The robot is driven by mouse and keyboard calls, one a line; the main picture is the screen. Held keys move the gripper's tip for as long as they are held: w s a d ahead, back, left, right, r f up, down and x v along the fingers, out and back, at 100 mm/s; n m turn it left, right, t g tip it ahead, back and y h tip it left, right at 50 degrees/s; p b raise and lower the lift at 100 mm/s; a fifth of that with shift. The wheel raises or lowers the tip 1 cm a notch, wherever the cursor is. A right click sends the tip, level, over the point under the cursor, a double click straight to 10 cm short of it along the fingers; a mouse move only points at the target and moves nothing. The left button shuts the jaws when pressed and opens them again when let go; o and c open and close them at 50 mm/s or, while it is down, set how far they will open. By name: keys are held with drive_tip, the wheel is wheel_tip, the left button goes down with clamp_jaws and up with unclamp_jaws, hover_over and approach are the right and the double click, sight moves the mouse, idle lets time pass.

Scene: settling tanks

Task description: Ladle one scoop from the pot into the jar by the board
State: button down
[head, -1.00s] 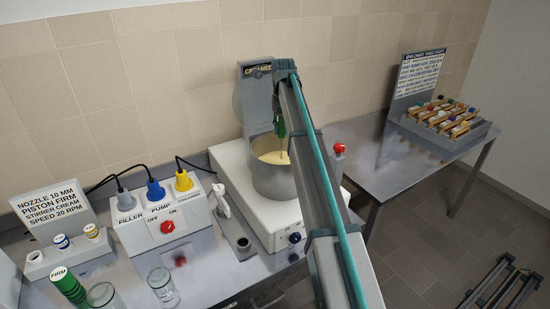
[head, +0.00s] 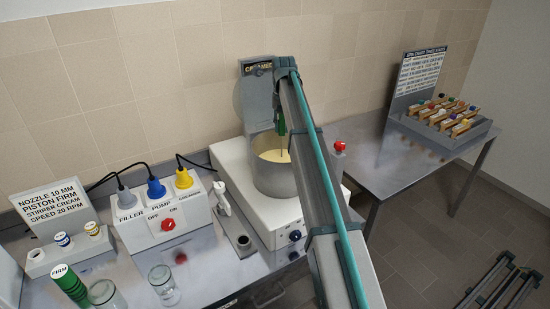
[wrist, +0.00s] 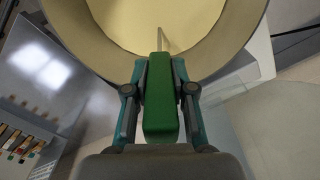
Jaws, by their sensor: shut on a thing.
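The pot (head: 272,184) is a grey metal vessel holding pale yellow cream; its rim also shows in the wrist view (wrist: 75,32). My gripper (wrist: 160,85) is shut on the green handle of the ladle (wrist: 160,112), at the pot's near edge in the wrist view. The ladle's thin metal shaft reaches into the pot over the cream; its bowl cannot be made out. Two clear glass jars, one at the front edge (head: 104,294) and one to its right (head: 163,284), stand on the left table. The lettered board (head: 52,208) stands behind them at left.
A pump box (head: 160,218) with three plugs and a red switch stands left of the pot's white base (head: 230,172). A green-wrapped FIRM cylinder (head: 70,285) is beside the jars. A rack of coloured pieces (head: 445,120) is on the right table.

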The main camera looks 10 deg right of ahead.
drive_tip(key=shift+r, duration=0.15)
drive_tip(key=shift+r+p, duration=1.95)
drive_tip(key=shift+r, duration=1.9)
wheel_tip(320, 180, up, 11)
drive_tip(key=shift+f, duration=0.15)
